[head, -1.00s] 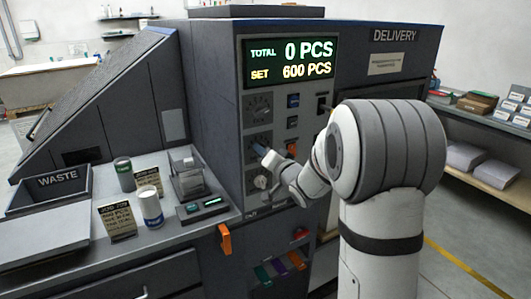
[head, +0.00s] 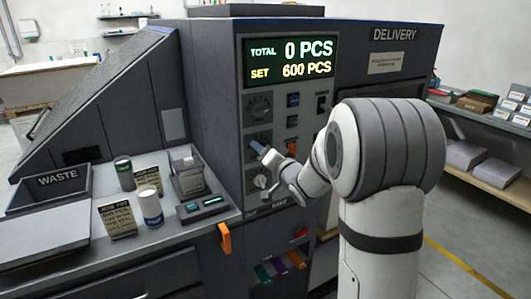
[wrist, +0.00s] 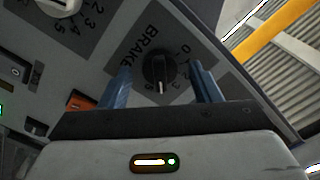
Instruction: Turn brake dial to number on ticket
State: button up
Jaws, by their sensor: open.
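The black brake dial (wrist: 158,72) shows in the wrist view, beside the word BRAKE and a printed number scale. Its white pointer mark faces down in the picture, near the 3 end of the visible numbers; the exact setting is hard to tell. My gripper (wrist: 163,86) is open, with one blue finger on each side of the dial in the picture and visible gaps to it. In the head view my gripper (head: 262,152) is at the machine's dial column and partly hides it. A job ticket (head: 118,218) stands on the left counter; its smaller lines are unreadable.
A pale dial (wrist: 60,5) with its own numbers and an orange switch (wrist: 82,101) are near. The display (head: 290,61) reads TOTAL 0 PCS, SET 600 PCS. A second card (head: 148,179), cans and a waste bin (head: 50,190) stand on the counter.

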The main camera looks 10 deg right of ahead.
jog(key=shift+s, duration=0.1)
jog(key=b+v, duration=0.1)
jog(key=v, duration=0.6)
jog(key=shift+s+d, duration=0.15)
jog(key=shift+s, duration=0.1)
jog(key=s+f+n+g+h, duration=0.1)
jog(key=s+g, duration=0.3)
jog(key=s, duration=0.6)
jog(key=s+a+f+n+g+h, duration=0.1)
jog(key=s+f+g, duration=0.3)
jog(key=s, duration=0.6)
jog(key=s+a+f+n+g+h, duration=0.1)
jog(key=s+f+n+g+h, duration=0.2)
jog(key=s+g, duration=0.3)
jog(key=s, duration=0.4)
jog(key=shift+f+h, duration=0.25)
jog(key=shift+h, duration=0.05)
jog(key=shift+s+a, duration=0.1)
jog(key=shift+a, duration=0.05)
